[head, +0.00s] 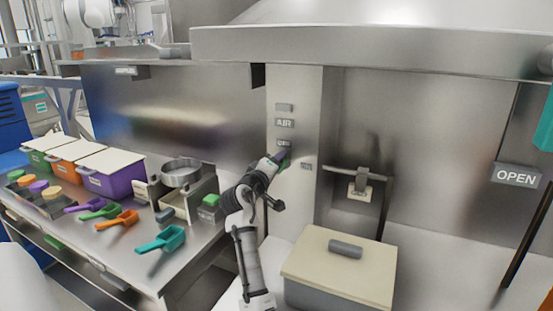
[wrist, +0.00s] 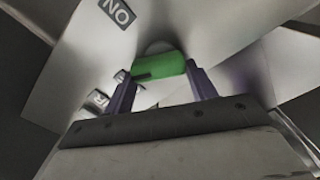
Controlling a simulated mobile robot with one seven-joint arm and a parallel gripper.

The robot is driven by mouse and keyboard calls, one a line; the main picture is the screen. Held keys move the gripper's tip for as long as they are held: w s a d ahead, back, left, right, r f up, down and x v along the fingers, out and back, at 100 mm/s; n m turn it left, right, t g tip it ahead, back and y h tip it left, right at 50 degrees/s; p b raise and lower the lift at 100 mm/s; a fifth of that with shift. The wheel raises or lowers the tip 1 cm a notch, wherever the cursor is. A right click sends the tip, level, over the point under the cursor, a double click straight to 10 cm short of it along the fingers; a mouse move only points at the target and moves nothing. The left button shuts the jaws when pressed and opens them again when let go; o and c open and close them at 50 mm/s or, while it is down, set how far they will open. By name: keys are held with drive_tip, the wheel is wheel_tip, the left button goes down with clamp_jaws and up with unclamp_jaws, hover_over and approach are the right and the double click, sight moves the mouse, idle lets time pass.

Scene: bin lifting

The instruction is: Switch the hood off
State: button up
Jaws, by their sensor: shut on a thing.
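The hood's green switch knob (wrist: 158,66) fills the space between my gripper's two purple fingers in the wrist view. My gripper (wrist: 162,72) is shut on this knob, with a finger at each end. In the head view my gripper (head: 283,156) is at the pale panel (head: 296,105) under the hood (head: 360,45), below the "AIR" label (head: 285,123), and mostly hides the knob. An "ON" label (wrist: 117,12) shows upside down at the top left of the wrist view. A small label (head: 306,166) right of my gripper is too small to read.
A beige-lidded bin (head: 335,265) stands right of my arm. A metal bar frame (head: 360,175) rises behind it. The left bench holds colored scoops (head: 165,239), lidded bins (head: 115,180) and a round metal pan (head: 181,171).

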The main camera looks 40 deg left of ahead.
drive_tip(key=n+p, duration=0.2)
drive_tip(key=n, duration=0.1)
drive_tip(key=n+p, duration=0.1)
drive_tip(key=n, duration=0.1)
drive_tip(key=shift+a+f, duration=0.15)
drive_tip(key=shift+f, duration=0.1)
drive_tip(key=shift+n, duration=0.4)
drive_tip(key=o, duration=1)
drive_tip(key=b+v, duration=0.4)
drive_tip(key=v, duration=1)
drive_tip(key=shift+w, duration=0.1)
